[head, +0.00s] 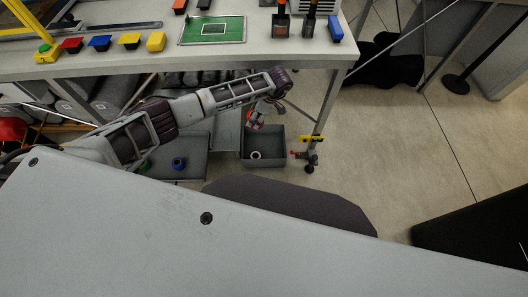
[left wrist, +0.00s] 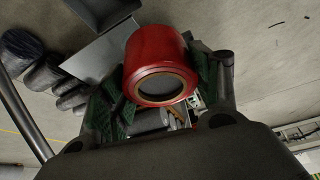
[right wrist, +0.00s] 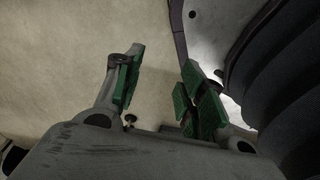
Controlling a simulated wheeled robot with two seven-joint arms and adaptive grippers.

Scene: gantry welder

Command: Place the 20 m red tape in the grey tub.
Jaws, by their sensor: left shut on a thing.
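The red tape (head: 257,117) is a thick red roll. My left gripper (head: 254,121) is shut on it, and the left wrist view shows the roll (left wrist: 160,68) between the green finger pads. The grey tub (head: 275,146) stands low beyond my base, with a pale tape roll (head: 256,155) inside. In the head view the red tape appears over the tub's back left edge; its height above the rim is hard to tell. My right gripper (right wrist: 160,88) shows only in the right wrist view, open and empty.
A grey tray (head: 192,165) left of the tub holds a blue roll (head: 179,163) and a green roll (head: 145,166). The white workbench (head: 280,48) stands above and behind. A small yellow and red tool (head: 310,150) is right of the tub.

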